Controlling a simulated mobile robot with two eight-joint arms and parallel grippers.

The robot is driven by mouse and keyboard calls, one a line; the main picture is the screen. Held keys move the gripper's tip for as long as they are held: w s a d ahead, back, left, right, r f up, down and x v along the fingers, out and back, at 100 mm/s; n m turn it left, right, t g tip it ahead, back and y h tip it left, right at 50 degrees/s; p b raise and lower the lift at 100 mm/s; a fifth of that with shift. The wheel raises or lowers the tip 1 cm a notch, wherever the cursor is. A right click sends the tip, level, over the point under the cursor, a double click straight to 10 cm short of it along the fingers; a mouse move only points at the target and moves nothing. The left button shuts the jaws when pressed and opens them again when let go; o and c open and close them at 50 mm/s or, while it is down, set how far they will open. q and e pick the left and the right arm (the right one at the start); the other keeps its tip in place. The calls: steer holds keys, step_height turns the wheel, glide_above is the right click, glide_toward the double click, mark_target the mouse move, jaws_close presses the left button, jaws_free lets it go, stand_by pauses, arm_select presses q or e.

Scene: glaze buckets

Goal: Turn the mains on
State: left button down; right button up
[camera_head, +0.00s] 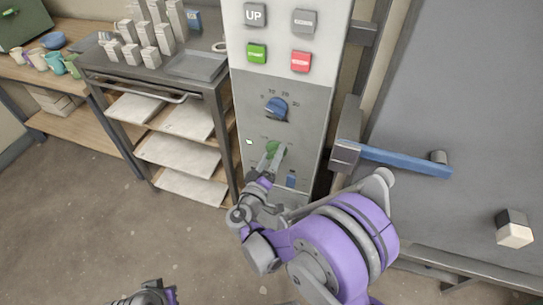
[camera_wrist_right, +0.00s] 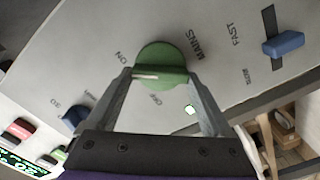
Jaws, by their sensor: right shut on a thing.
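The green mains knob (camera_head: 272,148) sits on the grey lower part of the control panel. It shows large in the right wrist view (camera_wrist_right: 160,54), beside the printed words MAINS, ON and OFF. The white line on its ridge points to the side where ON and OFF are printed, roughly between the two words. My right gripper (camera_head: 273,158) is shut on the knob's ridge, with one finger at each end of it in the right wrist view (camera_wrist_right: 160,84).
Above the knob are a blue dial (camera_head: 276,109), a green button (camera_head: 257,53) and a red button (camera_head: 301,61). A blue slider (camera_head: 291,179) is below. A blue-handled lever (camera_head: 405,161) juts out at right. A shelved cart (camera_head: 150,75) stands at left.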

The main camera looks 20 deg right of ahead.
steer(key=shift+m, duration=0.5)
steer(key=o, duration=1.1)
steer(key=shift+o, duration=0.2)
steer(key=shift+s, duration=0.1)
steer(key=v, duration=1)
steer(key=shift+s+a, duration=0.3)
steer(key=shift+d, duration=0.1)
